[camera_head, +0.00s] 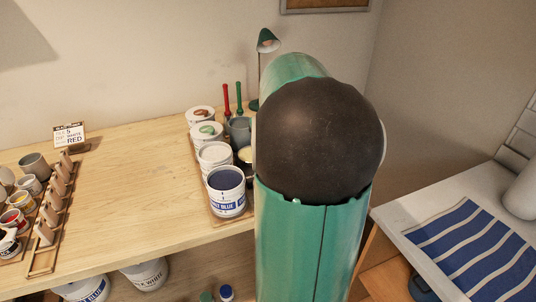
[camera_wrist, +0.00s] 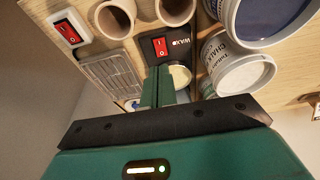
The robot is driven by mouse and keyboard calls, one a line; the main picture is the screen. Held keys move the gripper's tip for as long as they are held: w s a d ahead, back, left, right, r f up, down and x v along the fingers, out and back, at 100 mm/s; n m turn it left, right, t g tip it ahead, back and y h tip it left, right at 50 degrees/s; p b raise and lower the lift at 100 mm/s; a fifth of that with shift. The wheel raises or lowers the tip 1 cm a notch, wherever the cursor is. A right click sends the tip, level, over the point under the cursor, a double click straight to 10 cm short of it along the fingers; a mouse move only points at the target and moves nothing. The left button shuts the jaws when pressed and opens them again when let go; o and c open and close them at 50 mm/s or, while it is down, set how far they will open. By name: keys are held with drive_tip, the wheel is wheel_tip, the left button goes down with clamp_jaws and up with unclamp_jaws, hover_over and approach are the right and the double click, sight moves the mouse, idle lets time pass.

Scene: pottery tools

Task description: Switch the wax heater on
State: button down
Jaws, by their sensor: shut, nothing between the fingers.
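The wax heater (camera_wrist: 183,42) shows in the wrist view as a dark box marked WAX with a small red switch (camera_wrist: 160,47) on its face. A round pot with pale, cream contents (camera_wrist: 181,76) sits close beside it, partly hidden by my fingers. My gripper (camera_wrist: 160,72) is shut and empty, its fingertips just below the red switch in the picture. I cannot tell whether they touch the heater, nor which way the switch is set. In the head view my arm hides the gripper and most of the heater area.
A second red switch on a white plate (camera_wrist: 68,30) lies left, near a grey ribbed tray (camera_wrist: 112,75). Brown cups (camera_wrist: 115,18) and a chalk paint tub (camera_wrist: 236,68) crowd the heater. In the head view, the table's middle (camera_head: 140,165) is clear; a green lamp (camera_head: 267,41) stands behind.

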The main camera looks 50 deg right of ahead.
drive_tip(key=shift+s+v, duration=0.15)
drive_tip(key=shift+v, duration=0.65)
drive_tip(key=shift+s+v, duration=0.15)
drive_tip(key=shift+v, duration=0.65)
drive_tip(key=shift+a+f, duration=0.1)
drive_tip(key=shift+a, duration=0.1)
